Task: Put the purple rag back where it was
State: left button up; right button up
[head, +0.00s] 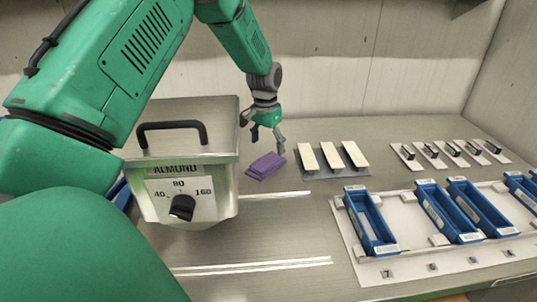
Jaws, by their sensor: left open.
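The purple rag (266,166) lies folded on the metal counter, just right of the kettle box and left of a grey mat with pale bars. My left gripper (267,138) is open and points down just above and behind the rag. Its fingers look apart from the rag and hold nothing. The kettle (222,178), labelled ALMOND, has a black handle and a dial with 40, 80 and 160. My right gripper is not in the head view.
The grey mat (310,174) carries several pale bars. Several blue trays (370,222) sit in a white rack (345,235) at the right. Several black-handled scrapers (435,155) lie behind it. White rails (270,268) run along the counter (285,235); the counter between them is clear.

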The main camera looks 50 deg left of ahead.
aim_at(267, 161)
pick_arm(q)
jog(key=r, duration=0.5)
jog(key=shift+s+r, duration=0.2)
jog(key=shift+r, duration=0.2)
jog(key=shift+d, duration=0.1)
